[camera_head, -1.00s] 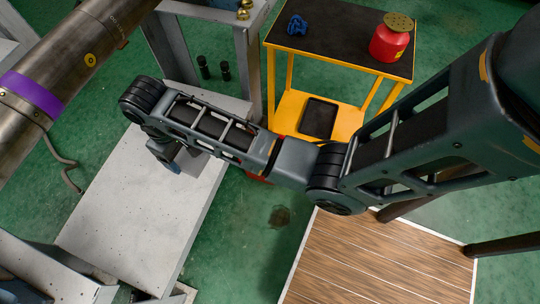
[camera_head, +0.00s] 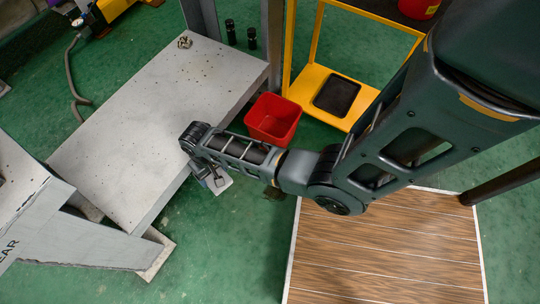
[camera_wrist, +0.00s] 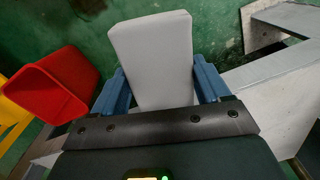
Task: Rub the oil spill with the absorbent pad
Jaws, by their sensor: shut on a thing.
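My gripper (camera_wrist: 161,82) is shut on the absorbent pad (camera_wrist: 153,48), a pale grey-white block between two blue fingers. In the head view the pad (camera_head: 222,186) hangs below my wrist, just off the right edge of the grey bench and over the green floor. The oil spill (camera_head: 273,193) is a dark patch on the floor to the right of the pad, partly hidden by my arm. A dark mark at the top of the wrist view may be the same spill. The pad appears apart from it.
A red bin (camera_head: 273,119) stands on the floor beside the grey bench (camera_head: 150,120). A yellow cart (camera_head: 313,77) with a black tray (camera_head: 337,95) is behind it. A wooden-topped platform (camera_head: 385,250) is at the lower right. Green floor is open at the bottom middle.

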